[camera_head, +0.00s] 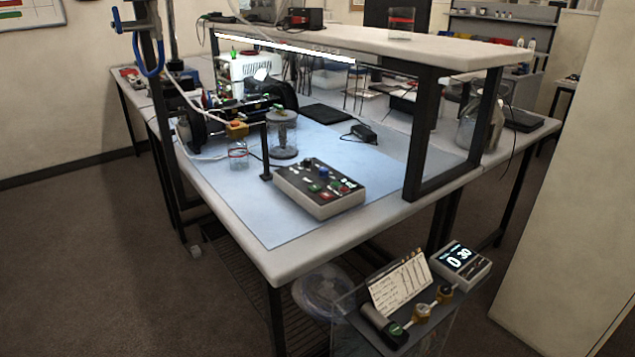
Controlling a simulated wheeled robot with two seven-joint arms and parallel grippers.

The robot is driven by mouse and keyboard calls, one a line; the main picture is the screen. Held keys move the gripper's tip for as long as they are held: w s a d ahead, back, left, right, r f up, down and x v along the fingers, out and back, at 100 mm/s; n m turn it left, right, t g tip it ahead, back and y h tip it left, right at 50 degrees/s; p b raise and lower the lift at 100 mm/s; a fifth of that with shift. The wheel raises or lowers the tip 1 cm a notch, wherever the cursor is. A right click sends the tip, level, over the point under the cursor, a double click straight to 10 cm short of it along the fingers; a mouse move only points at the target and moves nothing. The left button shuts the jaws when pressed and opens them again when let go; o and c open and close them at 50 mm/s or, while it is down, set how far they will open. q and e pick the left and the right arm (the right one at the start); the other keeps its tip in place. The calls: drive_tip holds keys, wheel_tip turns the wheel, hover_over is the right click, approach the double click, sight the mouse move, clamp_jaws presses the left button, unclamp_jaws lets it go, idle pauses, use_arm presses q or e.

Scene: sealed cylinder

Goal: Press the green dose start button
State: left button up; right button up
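A control box (318,208) with a dark sloped top and pale sides sits on the blue mat near the table's front edge. Its top carries several small knobs and buttons in green, red, blue, white and black. The labels are too small to read, so I cannot tell which is the dose start button. Neither of my grippers is in view, and nothing touches the box.
A black post (265,151) and a clear cylinder (283,136) stand behind the box. A small jar (238,156) is to the left. A raised shelf (370,45) spans the back.

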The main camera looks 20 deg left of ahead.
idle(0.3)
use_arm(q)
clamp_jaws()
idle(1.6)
